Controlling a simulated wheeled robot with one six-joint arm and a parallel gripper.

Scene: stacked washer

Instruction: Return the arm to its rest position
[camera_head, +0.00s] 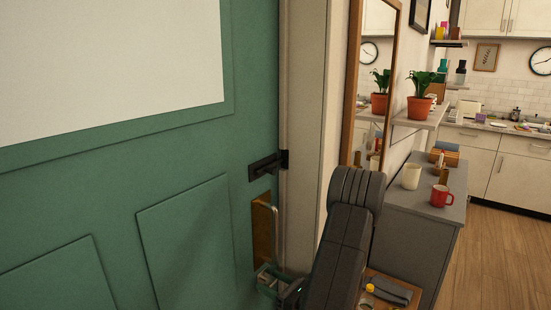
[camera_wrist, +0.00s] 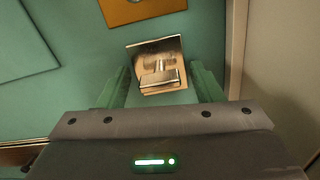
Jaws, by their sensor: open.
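My gripper (camera_head: 270,277) is low in the head view, in front of the green door (camera_head: 190,235), at the end of my dark grey arm. In the wrist view my gripper (camera_wrist: 162,92) faces the green door surface. Its two green fingers are spread apart. A brass-coloured piece with a raised metal part (camera_wrist: 158,62) shows between and beyond the fingertips; I cannot tell whether they touch it. In the head view a brass plate with a pale upright handle (camera_head: 264,228) is on the door just above my gripper. The arm hides part of the door edge.
A black latch (camera_head: 268,166) sits at the door's edge, beside the pale frame (camera_head: 304,120). To the right are a mirror, a grey cabinet (camera_head: 412,228) with a red mug (camera_head: 440,196) and a cream cup (camera_head: 411,177), and a potted plant (camera_head: 419,103). Wooden floor (camera_head: 495,255) is clear at right.

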